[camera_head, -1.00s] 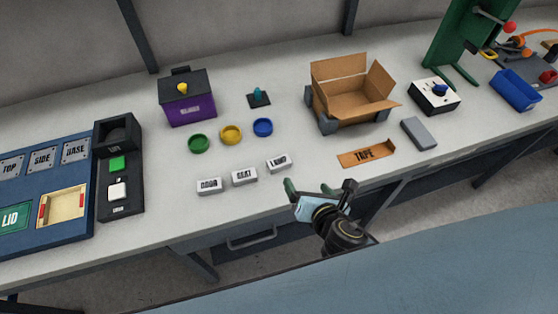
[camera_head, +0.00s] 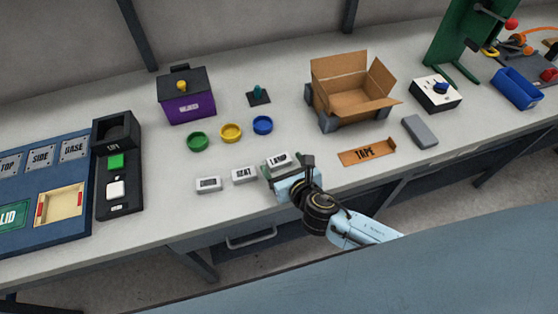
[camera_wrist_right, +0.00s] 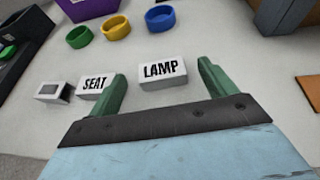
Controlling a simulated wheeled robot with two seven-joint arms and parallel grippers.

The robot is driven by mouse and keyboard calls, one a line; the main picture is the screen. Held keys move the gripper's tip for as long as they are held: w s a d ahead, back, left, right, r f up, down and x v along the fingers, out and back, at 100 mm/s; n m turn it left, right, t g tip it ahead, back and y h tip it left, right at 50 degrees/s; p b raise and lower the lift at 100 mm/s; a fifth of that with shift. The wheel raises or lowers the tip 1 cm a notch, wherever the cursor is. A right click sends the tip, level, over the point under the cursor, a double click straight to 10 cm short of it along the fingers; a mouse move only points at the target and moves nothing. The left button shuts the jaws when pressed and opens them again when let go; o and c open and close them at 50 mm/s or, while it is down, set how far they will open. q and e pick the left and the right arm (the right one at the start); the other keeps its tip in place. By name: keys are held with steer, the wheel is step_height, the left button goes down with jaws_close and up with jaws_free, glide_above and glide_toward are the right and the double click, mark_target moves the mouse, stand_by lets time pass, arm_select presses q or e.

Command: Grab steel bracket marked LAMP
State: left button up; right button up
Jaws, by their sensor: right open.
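The steel bracket marked LAMP (camera_head: 279,159) is a small pale block with black letters, lying near the front of the bench. In the right wrist view the LAMP bracket (camera_wrist_right: 164,74) lies ahead, between the lines of the two green fingertips. My right gripper (camera_head: 286,170) is open and empty, just in front of the bracket; it also shows in the right wrist view (camera_wrist_right: 161,80). The SEAT block (camera_head: 244,175) lies just left of LAMP, near my left-hand fingertip in the wrist view. My left gripper is not in view.
Another marked block (camera_head: 208,185) lies left of SEAT. Green (camera_head: 198,141), yellow (camera_head: 231,133) and blue (camera_head: 263,125) rings lie behind. An open cardboard box (camera_head: 350,91) stands behind right, with a TAPE strip (camera_head: 367,152) in front of it. The bench front edge is close.

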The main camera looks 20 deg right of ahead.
mark_target(279, 160)
steer(key=x, duration=0.4)
steer(key=shift+f+b, duration=0.15)
steer(key=shift+b, duration=0.2)
steer(key=shift+c, duration=0.4)
steer(key=c, duration=1)
